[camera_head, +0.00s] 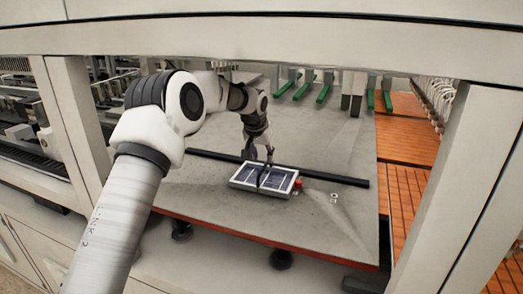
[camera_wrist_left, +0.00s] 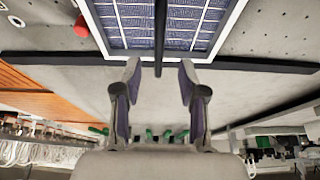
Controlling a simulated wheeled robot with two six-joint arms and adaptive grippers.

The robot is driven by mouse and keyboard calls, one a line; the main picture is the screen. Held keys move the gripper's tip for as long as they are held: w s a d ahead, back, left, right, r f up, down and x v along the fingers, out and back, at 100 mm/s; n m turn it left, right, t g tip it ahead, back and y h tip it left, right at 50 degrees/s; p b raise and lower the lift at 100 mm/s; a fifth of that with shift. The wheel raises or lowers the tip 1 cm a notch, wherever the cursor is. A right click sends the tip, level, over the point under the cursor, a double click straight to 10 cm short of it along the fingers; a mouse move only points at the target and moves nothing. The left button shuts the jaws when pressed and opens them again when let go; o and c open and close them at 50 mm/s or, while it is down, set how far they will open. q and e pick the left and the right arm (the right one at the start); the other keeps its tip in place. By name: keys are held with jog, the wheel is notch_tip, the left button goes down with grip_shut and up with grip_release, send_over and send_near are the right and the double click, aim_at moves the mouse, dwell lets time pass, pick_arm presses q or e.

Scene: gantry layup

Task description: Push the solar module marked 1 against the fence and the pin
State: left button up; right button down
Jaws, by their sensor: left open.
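The solar module (camera_head: 244,174), a flat panel with blue cells and a pale frame, lies on the grey table; it fills the top of the left wrist view (camera_wrist_left: 200,25). A thin dark bar crosses its middle; no number is readable. The black fence strip (camera_head: 340,180) runs along its far side, with no clear gap. The red pin (camera_head: 298,183) is close beside its right end; I cannot tell whether they touch. My left gripper (camera_head: 260,157) is open and empty at the module's fence-side edge, its fingertips (camera_wrist_left: 158,68) on either side of the dark bar. My right gripper is out of view.
Two small white pieces (camera_head: 333,195) lie right of the pin. Green clamps (camera_head: 323,92) line the table's far edge. Gantry posts (camera_head: 75,130) and a beam (camera_head: 300,35) frame the space. The grey table (camera_head: 330,150) behind the fence is clear.

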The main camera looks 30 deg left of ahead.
aim_at(265, 165)
pick_arm(q)
jog(key=p+x, duration=0.2)
jog(key=x, duration=0.3)
jog(key=shift+w, duration=0.15)
jog(key=shift+f+p, duration=0.35)
jog(key=shift+w+f, duration=0.3)
jog(key=shift+f, duration=0.1)
jog(key=c, duration=0.7)
jog(key=shift+s+r, duration=0.1)
grip_shut()
jog(key=o, duration=0.7)
grip_release()
